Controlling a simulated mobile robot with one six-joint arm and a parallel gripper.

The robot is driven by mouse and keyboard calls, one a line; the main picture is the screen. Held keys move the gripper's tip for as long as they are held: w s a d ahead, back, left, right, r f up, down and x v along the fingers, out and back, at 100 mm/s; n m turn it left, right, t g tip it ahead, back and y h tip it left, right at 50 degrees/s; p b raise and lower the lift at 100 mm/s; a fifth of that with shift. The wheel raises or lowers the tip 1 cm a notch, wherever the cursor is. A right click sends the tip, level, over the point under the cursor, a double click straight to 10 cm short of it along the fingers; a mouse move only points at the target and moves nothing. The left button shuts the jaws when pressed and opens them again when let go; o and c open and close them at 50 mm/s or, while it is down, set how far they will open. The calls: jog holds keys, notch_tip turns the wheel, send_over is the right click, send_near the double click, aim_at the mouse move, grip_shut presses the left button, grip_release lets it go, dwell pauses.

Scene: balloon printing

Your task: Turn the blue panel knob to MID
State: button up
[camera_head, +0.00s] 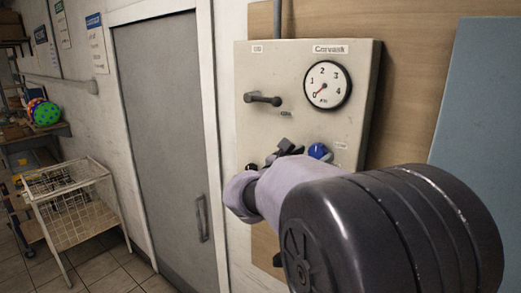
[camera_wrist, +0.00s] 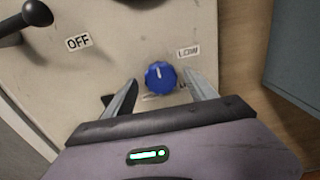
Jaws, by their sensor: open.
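The blue knob (camera_wrist: 160,77) sits on the cream panel (camera_head: 305,100), between my gripper's fingers in the wrist view. Its white pointer mark is near the top. A label reading LOW (camera_wrist: 188,51) is up and right of it; other labels by the knob are partly hidden or too small to read. In the head view the blue knob (camera_head: 319,151) shows just above my arm. My gripper (camera_wrist: 161,93) is open, with one finger on each side of the knob. I cannot tell whether the fingers touch it.
A grey door (camera_head: 165,130) and a wire basket cart (camera_head: 75,205) stand to the left.

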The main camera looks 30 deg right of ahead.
jog(key=shift+w+d, duration=0.1)
jog(key=shift+d, duration=0.4)
jog(key=c, duration=1.4)
jog(key=shift+f+m+b, duration=0.1)
jog(key=shift+m+b, duration=0.2)
jog(key=shift+b, duration=0.2)
